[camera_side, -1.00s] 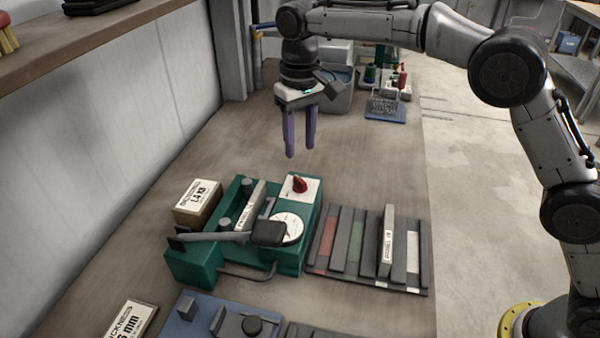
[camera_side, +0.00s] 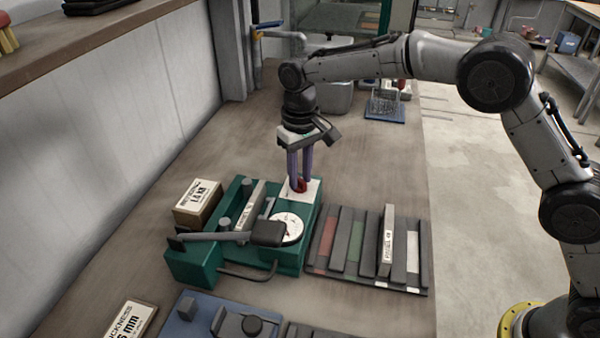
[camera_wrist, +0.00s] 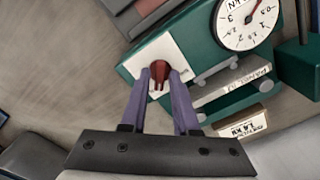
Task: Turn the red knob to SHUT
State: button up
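The red knob (camera_side: 300,186) sits on a white plate (camera_side: 314,190) at the far corner of the green machine (camera_side: 310,225). In the wrist view the knob (camera_wrist: 159,74) shows between the tips of my gripper (camera_wrist: 160,82). My gripper (camera_side: 299,184) points down with its purple fingers on either side of the knob. The fingers are around it, but I cannot tell whether they press on it. The plate's lettering is mostly hidden or too small to read, so the knob's setting cannot be told.
The machine carries a round white dial (camera_side: 287,228) and a dark lever arm (camera_side: 215,236). A rack of strips (camera_side: 340,270) stands to its right, a labelled box (camera_side: 197,203) to its left. The bench between is clear.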

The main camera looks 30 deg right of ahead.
grip_shut()
jog(key=n, duration=0.6)
jog(key=shift+r+n, duration=0.1)
jog(key=shift+n, duration=0.2)
jog(key=n, duration=0.4)
jog(key=shift+n, duration=0.3)
jog(key=n, duration=0.4)
jog(key=shift+w+n, duration=0.1)
jog(key=shift+n, duration=0.2)
jog(key=shift+o, duration=1.8)
grip_release()
